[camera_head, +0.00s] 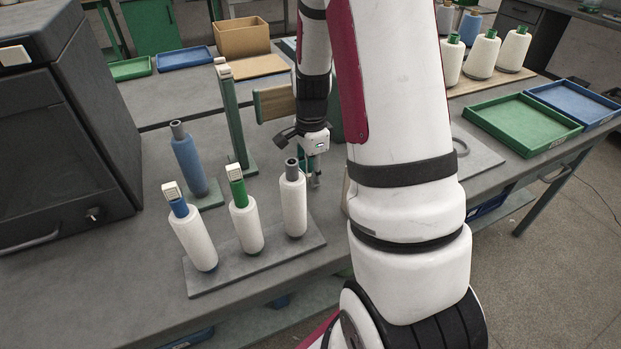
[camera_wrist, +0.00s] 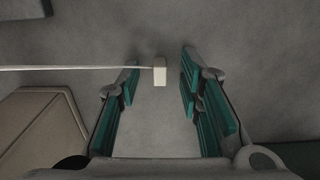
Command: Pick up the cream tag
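In the wrist view, a small cream tag (camera_wrist: 159,72) sits at the end of a thin pale string (camera_wrist: 75,68) that comes in from the left. My gripper (camera_wrist: 160,63) is open, with its teal fingers on either side of the tag and clear space on both sides of it. I cannot tell how far the tag is from the fingertips in depth. In the head view, my gripper (camera_head: 312,172) points down behind the right-hand white cone and is partly hidden. I cannot pick out this tag there.
A grey board (camera_head: 255,262) holds several upright cones, two with pale labels on top, close to my gripper. A green post (camera_head: 235,120) stands behind them. A dark cabinet (camera_head: 60,130) is at left. Green (camera_head: 522,122) and blue (camera_head: 575,100) trays lie at right.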

